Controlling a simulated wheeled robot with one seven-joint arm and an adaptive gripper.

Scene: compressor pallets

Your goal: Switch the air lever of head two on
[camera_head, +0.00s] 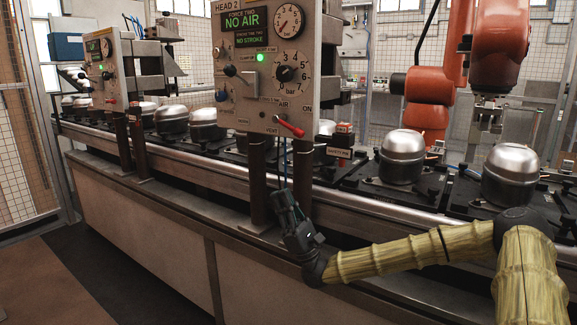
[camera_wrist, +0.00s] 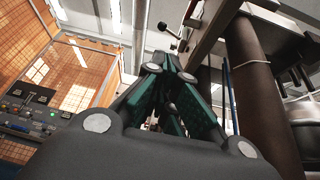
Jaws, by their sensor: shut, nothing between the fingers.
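The head two panel (camera_head: 265,75) stands on dark posts and its display reads "NO AIR" and "NO STROKE". The air lever (camera_head: 289,126) has a red handle low on this panel, between the marks VENT and ON. Its handle slants down to the right. My gripper (camera_head: 282,198) is shut and empty, below the panel and below the lever, apart from it, beside the posts. In the wrist view my gripper (camera_wrist: 166,62) points up toward the panel's underside. I cannot make out the red handle in the wrist view.
A black-knobbed lever (camera_head: 231,71), a gauge (camera_head: 289,21) and a dial (camera_head: 291,73) are on the same panel. A post (camera_wrist: 262,95) stands close at the right in the wrist view. Metal domes (camera_head: 402,157) sit along the conveyor, and an orange robot (camera_head: 428,85) stands behind.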

